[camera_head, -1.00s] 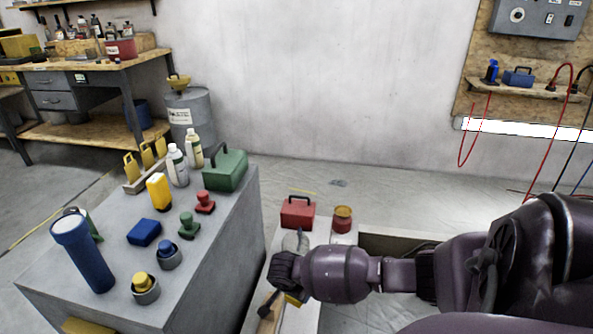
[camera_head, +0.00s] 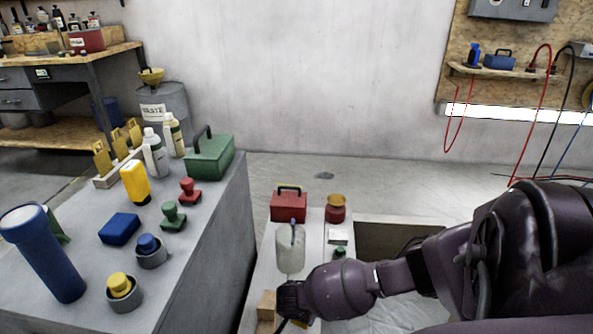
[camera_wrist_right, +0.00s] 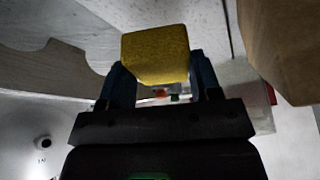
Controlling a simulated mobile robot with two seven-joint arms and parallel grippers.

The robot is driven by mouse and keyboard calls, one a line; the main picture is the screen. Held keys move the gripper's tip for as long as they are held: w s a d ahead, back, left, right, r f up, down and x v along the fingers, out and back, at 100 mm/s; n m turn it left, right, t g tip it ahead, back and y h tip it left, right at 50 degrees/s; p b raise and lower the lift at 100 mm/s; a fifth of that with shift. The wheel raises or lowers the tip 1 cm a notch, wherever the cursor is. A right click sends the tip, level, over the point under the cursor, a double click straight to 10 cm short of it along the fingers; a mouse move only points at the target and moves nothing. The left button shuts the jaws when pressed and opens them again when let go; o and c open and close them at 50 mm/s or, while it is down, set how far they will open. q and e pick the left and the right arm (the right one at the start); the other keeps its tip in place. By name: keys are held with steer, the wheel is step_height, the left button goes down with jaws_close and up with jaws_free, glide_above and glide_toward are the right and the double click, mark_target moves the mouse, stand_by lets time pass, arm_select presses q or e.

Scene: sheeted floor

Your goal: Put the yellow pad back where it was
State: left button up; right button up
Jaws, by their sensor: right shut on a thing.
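The yellow pad (camera_wrist_right: 155,54) is between the two fingers of my right gripper (camera_wrist_right: 160,80), which is shut on it in the right wrist view. In the head view my right gripper (camera_head: 292,314) is low over the narrow light bench (camera_head: 257,284), beside a wooden block (camera_head: 266,305); the pad is mostly hidden there. On the grey cabinet (camera_head: 208,255) lie a blue pad (camera_head: 119,229), a red stamp (camera_head: 190,190), a green stamp (camera_head: 173,215), and a blue stamp (camera_head: 149,246) and yellow stamp (camera_head: 119,285) in grey rings. My left gripper is not in view.
A red toolbox (camera_head: 289,206), a red jar (camera_head: 335,211) and a clear upright container (camera_head: 290,250) stand on the bench. A gap separates bench and cabinet.

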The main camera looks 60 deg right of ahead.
step_height(320, 180, down, 4)
steer(key=shift+s+b, duration=0.15)
steer(key=shift+b, duration=0.85)
steer(key=shift+f, duration=0.25)
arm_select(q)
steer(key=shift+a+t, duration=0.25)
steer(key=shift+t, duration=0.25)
arm_select(e)
steer(key=shift+w+r, duration=0.15)
steer(key=shift+w, duration=0.05)
steer(key=o, duration=0.8)
